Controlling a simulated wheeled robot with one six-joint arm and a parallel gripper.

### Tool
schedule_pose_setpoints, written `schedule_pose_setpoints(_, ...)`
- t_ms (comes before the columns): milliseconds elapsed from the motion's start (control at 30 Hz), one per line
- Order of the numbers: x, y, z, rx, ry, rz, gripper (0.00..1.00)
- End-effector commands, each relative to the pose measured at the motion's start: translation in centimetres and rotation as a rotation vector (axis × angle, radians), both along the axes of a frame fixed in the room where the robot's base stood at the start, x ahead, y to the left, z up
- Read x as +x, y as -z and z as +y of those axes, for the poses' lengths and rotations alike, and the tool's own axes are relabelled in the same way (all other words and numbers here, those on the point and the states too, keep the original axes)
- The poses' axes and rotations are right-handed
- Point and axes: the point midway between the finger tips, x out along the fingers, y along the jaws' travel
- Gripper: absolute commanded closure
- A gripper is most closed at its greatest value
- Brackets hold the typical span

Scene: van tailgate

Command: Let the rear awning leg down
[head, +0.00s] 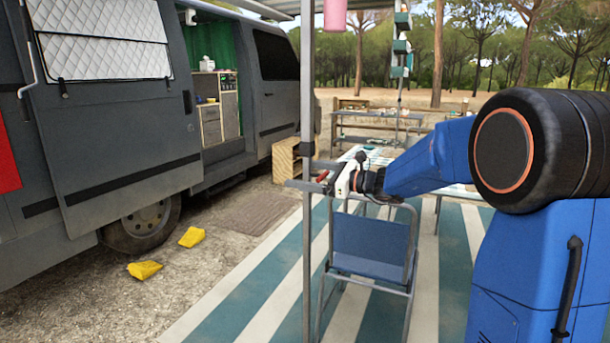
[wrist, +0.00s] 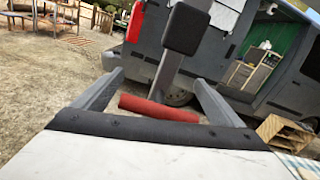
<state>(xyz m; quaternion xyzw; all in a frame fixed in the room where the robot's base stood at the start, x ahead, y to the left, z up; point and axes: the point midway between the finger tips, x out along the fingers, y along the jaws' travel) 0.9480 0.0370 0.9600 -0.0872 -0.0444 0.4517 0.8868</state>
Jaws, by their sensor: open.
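The awning leg (head: 307,75) is a grey upright pole below the awning edge; it runs down past the frame's bottom, thicker above my gripper than below. In the wrist view the leg (wrist: 164,78) appears tilted, with a black block (wrist: 187,29) on it. My gripper (head: 303,174) is open at the leg, about mid-height. In the wrist view its fingers (wrist: 158,78) stand either side of the leg. A red bar (wrist: 158,107) lies crosswise between the fingers, close to the palm; I cannot tell whether it touches them.
A blue folding chair (head: 370,238) stands below my arm, close to the leg. The grey van (head: 120,130) is at left, with yellow chocks (head: 145,270) on the ground. A wooden crate (head: 286,158) stands beyond the leg. The striped mat (head: 255,300) is clear left of the chair.

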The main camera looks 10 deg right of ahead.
Motion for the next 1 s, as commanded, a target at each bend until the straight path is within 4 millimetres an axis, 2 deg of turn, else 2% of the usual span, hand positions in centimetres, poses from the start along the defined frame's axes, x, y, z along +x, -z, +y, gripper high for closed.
schedule_pose_setpoints(33,0.0,0.0,0.0,0.0,0.0,0.0,0.09)
schedule_pose_setpoints(200,0.0,0.0,0.0,0.0,0.0,0.0,0.5)
schedule_pose_setpoints(267,0.0,0.0,0.0,0.0,0.0,0.0,0.64)
schedule_pose_setpoints(300,0.0,0.0,0.0,0.0,0.0,0.0,0.67)
schedule_pose_setpoints(367,0.0,0.2,0.0,0.001,0.0,0.001,0.67)
schedule_pose_setpoints(467,0.0,1.4,0.0,0.0,-0.001,0.004,0.67)
schedule_pose_setpoints(700,0.0,8.0,-0.1,0.002,0.0,0.008,0.67)
schedule_pose_setpoints(800,0.0,10.1,0.0,0.002,-0.001,0.006,0.67)
schedule_pose_setpoints(900,0.0,11.4,-0.1,0.001,0.0,0.004,0.67)
schedule_pose_setpoints(1000,0.0,11.9,-0.1,0.001,0.001,0.002,0.67)
